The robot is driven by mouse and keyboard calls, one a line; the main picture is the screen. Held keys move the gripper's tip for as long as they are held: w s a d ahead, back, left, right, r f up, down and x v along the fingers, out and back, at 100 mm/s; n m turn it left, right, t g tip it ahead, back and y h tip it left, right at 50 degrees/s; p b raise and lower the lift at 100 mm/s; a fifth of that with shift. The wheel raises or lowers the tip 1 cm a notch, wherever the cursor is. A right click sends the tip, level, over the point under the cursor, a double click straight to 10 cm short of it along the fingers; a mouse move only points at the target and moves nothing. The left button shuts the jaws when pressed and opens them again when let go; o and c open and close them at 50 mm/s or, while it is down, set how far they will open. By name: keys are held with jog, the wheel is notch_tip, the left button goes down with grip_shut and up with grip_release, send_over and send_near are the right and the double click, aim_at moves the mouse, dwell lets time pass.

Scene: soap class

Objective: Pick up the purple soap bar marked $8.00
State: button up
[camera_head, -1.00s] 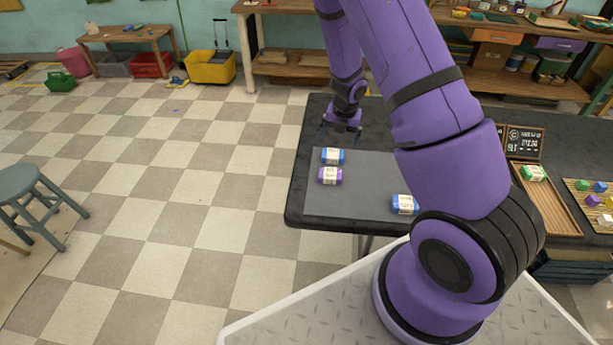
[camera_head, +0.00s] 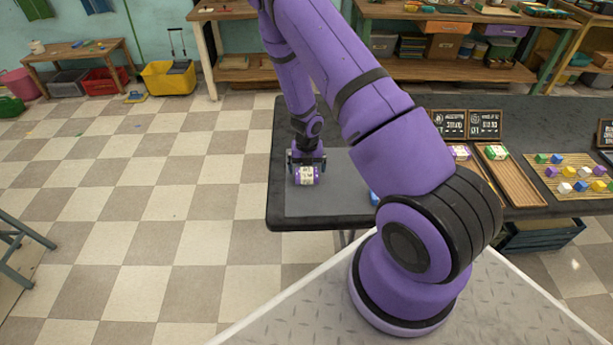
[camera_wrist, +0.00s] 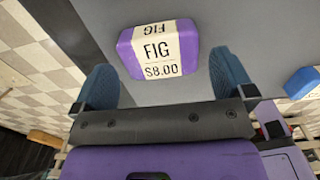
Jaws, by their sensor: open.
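The purple soap bar (camera_head: 306,176) lies on the grey mat near the left end of the dark table. In the wrist view the purple soap bar (camera_wrist: 131,58) has a cream band reading "FIG $8.00". My gripper (camera_head: 306,162) is open just behind and above it in the head view. In the wrist view my gripper (camera_wrist: 165,85) shows two blue fingertips spread apart, with the bar ahead of them and a little above centre. No contact with the bar is visible. A blue soap bar (camera_head: 374,198) is mostly hidden behind my arm; a blue block shows in the wrist view (camera_wrist: 301,82).
The grey mat (camera_head: 328,200) is bare around the purple bar. A wooden tray (camera_head: 515,178), price boards (camera_head: 485,124) and a mat of coloured cubes (camera_head: 575,187) sit at the table's right. The table's left edge is close to the bar.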

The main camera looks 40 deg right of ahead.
aim_at(307, 173)
jog(key=shift+a+f, duration=0.1)
jog(key=shift+f, duration=1.45)
jog(key=c, duration=0.8)
jog(key=shift+r, duration=0.15)
